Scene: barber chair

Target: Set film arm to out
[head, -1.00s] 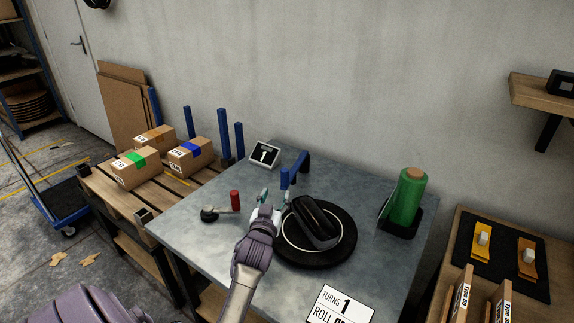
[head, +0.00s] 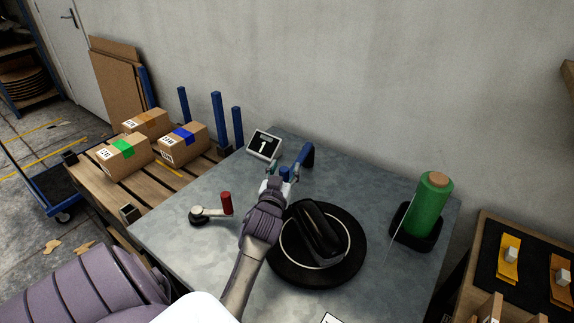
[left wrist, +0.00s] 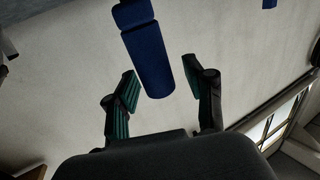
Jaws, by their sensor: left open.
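The film arm, a blue bar (head: 305,158), stands at the back of the grey table, with one end toward the turntable. My left gripper (head: 281,174) is at the near end of this bar, its jaws open. In the left wrist view, the end of the blue bar (left wrist: 152,62) lies between the two spread green-padded fingers (left wrist: 160,95), with a gap visible on each side. My wrist hides part of the table below the bar. My right gripper is not in view.
A black turntable (head: 288,270) with a dark object on it stands just right of my left wrist. A crank with a red handle (head: 227,204) is to the left. A small display (head: 264,145) showing 1 and a green film roll (head: 430,205) flank the bar.

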